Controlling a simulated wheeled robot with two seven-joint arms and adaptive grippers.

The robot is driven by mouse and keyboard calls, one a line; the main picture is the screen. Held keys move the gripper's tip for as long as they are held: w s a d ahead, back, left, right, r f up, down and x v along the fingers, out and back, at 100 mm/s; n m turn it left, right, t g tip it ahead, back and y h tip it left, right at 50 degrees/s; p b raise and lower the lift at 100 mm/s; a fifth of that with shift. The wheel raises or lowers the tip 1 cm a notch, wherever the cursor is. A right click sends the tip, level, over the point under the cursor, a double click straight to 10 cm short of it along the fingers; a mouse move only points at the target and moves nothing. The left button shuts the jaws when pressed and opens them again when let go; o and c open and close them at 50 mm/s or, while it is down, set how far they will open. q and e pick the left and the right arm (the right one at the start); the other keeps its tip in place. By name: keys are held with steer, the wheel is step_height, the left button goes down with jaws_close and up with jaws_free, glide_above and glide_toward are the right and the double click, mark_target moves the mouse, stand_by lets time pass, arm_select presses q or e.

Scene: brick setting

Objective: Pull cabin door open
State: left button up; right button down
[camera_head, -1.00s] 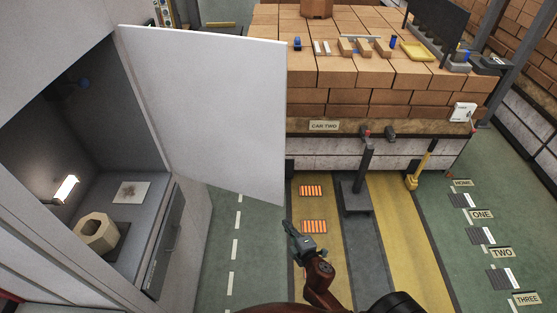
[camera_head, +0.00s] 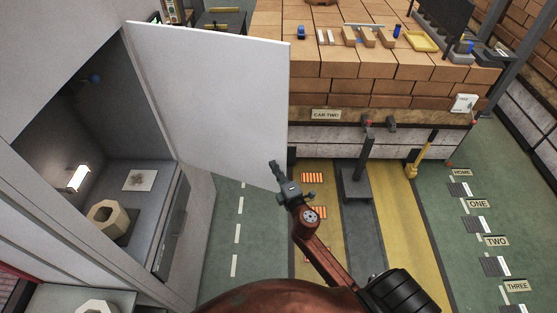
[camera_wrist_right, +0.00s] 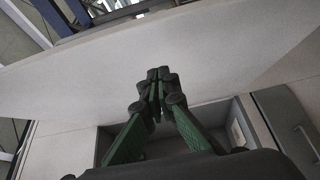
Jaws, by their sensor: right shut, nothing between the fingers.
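The cabin door (camera_head: 215,100) is a white panel, swung wide open on its left-hand hinge side. The cabin interior (camera_head: 130,150) shows to its left, grey with a lit lamp. My right gripper (camera_head: 277,170) is at the door's lower right corner, in front of it in the head view; whether it touches cannot be told. In the right wrist view the gripper fingers (camera_wrist_right: 159,76) are closed together and empty, with the pale door panel (camera_wrist_right: 230,50) behind them. My left gripper is not in view.
A brick-stacked car (camera_head: 390,75) with a CAR TWO label stands beyond the door. A dark post (camera_head: 357,165) and a yellow lever (camera_head: 420,155) stand before it.

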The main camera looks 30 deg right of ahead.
mark_target(274, 154)
steer(key=w+d, duration=0.1)
steer(key=d, duration=0.1)
steer(key=shift+w+d, duration=0.4)
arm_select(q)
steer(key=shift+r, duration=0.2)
arm_select(e)
steer(key=shift+w+d, duration=0.1)
